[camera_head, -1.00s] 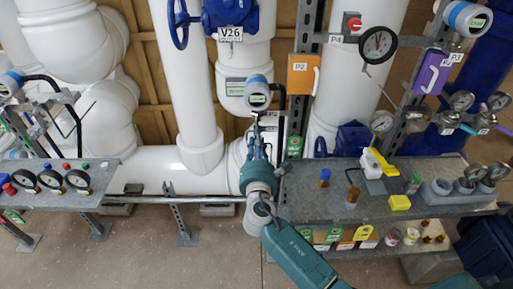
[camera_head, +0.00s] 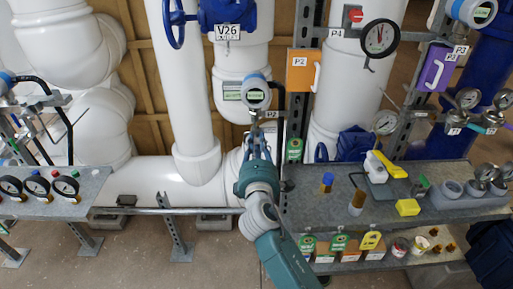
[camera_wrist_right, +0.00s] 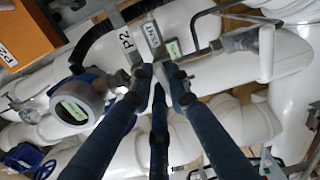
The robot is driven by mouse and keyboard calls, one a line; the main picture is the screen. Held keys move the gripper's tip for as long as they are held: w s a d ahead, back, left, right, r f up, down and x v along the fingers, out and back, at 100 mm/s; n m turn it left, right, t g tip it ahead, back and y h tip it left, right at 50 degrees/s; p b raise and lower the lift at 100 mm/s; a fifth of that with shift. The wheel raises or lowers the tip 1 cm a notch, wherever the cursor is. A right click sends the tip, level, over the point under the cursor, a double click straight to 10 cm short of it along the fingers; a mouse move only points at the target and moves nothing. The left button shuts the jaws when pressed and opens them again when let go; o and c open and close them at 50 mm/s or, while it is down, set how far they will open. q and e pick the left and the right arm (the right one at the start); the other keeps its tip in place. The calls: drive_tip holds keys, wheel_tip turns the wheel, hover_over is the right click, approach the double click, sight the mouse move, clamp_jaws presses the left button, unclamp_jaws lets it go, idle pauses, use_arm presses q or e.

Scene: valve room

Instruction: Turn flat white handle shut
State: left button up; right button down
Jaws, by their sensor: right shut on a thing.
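My right gripper (camera_head: 260,143) reaches up on its teal arm to the small fittings below the P2 transmitter (camera_head: 255,94). In the right wrist view its dark fingers (camera_wrist_right: 157,74) come together on a small pale flat piece (camera_wrist_right: 142,77), which appears to be the flat white handle. The fingertips cover most of it, so its exact angle cannot be told. A tag reading VENT (camera_wrist_right: 154,41) hangs right above the fingertips, beside a P2 label (camera_wrist_right: 127,41). The round transmitter shows left of the fingers in the wrist view (camera_wrist_right: 76,104). My left gripper is not in view.
An orange P2 box (camera_head: 301,71) and a metal post stand close right of the gripper. Large white pipes (camera_head: 185,90) fill the space behind. A grey bench (camera_head: 410,207) at right holds gauges and a yellow-handled valve. Another gauge bench (camera_head: 75,205) stands left.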

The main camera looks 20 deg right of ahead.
drive_tip(key=shift+f+m+b, duration=0.15)
drive_tip(key=shift+m+b, duration=0.15)
drive_tip(key=shift+m, duration=0.3)
drive_tip(key=c, duration=1.7)
unclamp_jaws()
drive_tip(key=shift+o, duration=0.2)
drive_tip(key=v, duration=1.2)
